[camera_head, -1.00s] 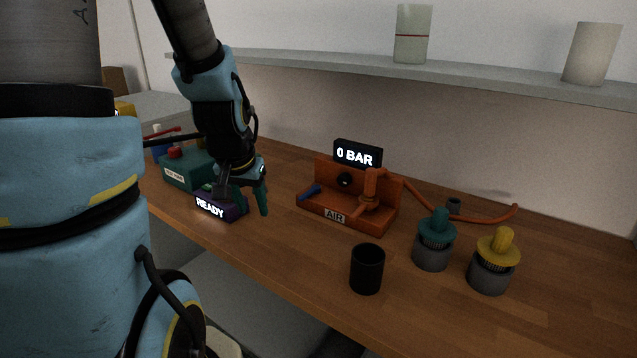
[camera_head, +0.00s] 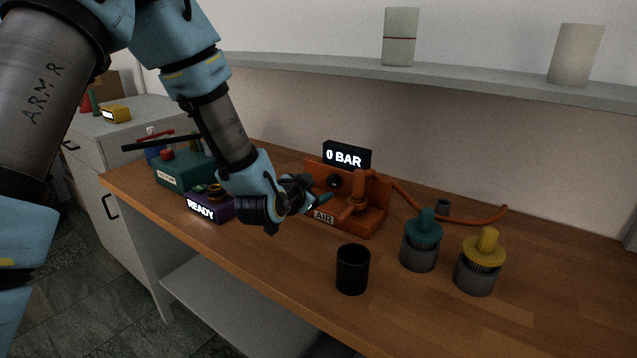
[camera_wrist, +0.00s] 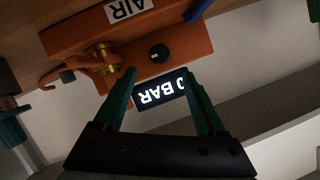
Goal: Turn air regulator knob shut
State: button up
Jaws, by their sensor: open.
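The orange air unit (camera_head: 375,219) stands on the wooden bench with an AIR label and a display (camera_head: 346,156) reading 0 BAR. Its black round regulator knob (camera_head: 334,181) is on the upright orange panel. In the wrist view the knob (camera_wrist: 159,53) shows a small white mark, and the display (camera_wrist: 161,91) appears upside down between the fingers. My gripper (camera_head: 322,202) is in front of the unit's left part. In the wrist view my gripper (camera_wrist: 158,82) has its two green fingers apart with nothing between them touching. The knob lies beyond the fingertips.
A blue lever (camera_wrist: 199,10) is on the unit. A black cup (camera_head: 352,270), a teal-topped brush (camera_head: 421,240) and a yellow-topped brush (camera_head: 481,262) stand to the right. The purple READY box (camera_head: 207,206) and teal box (camera_head: 184,170) are left. An orange hose (camera_head: 470,219) runs right.

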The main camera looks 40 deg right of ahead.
aim_at(332, 183)
jog(key=p+x, duration=0.3)
jog(key=x, duration=0.6)
jog(key=shift+d, duration=0.15)
grip_shut()
dwell(0.3)
